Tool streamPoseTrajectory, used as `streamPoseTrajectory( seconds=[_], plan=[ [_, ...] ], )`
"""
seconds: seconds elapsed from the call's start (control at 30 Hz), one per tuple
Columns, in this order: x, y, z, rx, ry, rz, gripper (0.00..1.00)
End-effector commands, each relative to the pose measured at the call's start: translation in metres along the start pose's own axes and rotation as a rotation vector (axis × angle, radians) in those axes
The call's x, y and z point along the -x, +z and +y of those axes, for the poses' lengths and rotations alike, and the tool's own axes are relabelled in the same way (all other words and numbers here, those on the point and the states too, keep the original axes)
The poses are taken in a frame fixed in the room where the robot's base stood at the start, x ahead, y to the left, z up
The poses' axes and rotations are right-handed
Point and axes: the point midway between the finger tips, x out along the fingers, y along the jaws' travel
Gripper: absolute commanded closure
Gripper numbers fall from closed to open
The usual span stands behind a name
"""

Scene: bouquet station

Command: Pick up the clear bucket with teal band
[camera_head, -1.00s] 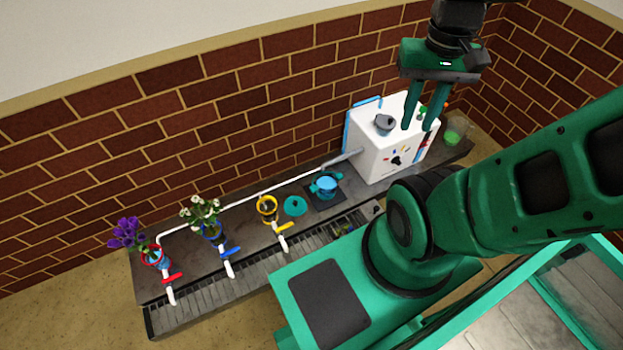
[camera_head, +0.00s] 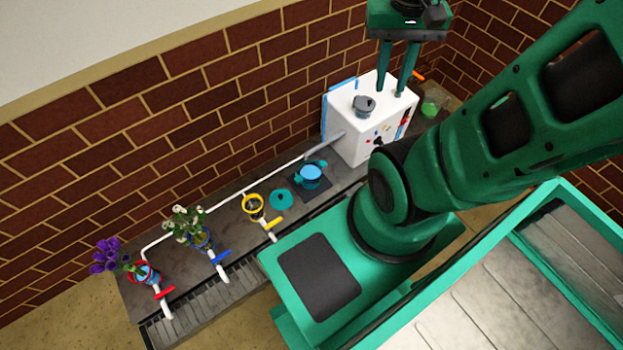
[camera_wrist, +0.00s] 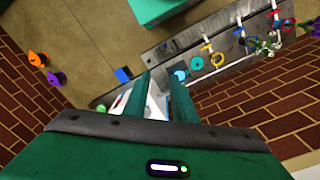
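The bucket with teal band (camera_head: 311,176) stands upright on a dark square mat on the bench, left of the white box. It has teal side handles and looks blue inside. In the wrist view the bucket (camera_wrist: 181,73) shows small, just beyond the right fingertip. My gripper (camera_head: 392,93) is above the white box, up and to the right of the bucket in the head view. In the wrist view my gripper (camera_wrist: 160,76) has its two fingers apart with nothing held between them. It is well apart from the bucket.
The white box (camera_head: 372,135) carries a grey knob-like part on top. A teal disc (camera_head: 281,200) lies left of the bucket. A yellow-ringed pot (camera_head: 253,207) and two flower vases stand further left, with pipes and valve levers in front. A green-filled container (camera_head: 431,104) stands right.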

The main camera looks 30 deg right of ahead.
Motion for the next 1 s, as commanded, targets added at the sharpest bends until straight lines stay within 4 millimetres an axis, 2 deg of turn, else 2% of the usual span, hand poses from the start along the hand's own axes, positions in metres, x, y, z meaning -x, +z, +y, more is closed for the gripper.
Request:
streamPoseTrajectory(
  seconds=[0.27,0.47,0.7,0.87,1.0],
  plan=[
    [-0.038,-0.084,-0.016,-0.141,0.079,0.026,0.76],
    [-0.082,-0.141,-0.029,-0.235,0.111,0.051,0.76],
    [-0.152,-0.199,-0.047,-0.343,0.123,0.075,0.76],
    [-0.208,-0.228,-0.059,-0.418,0.116,0.084,0.76],
    [-0.263,-0.246,-0.070,-0.486,0.102,0.088,0.76]
  ],
)
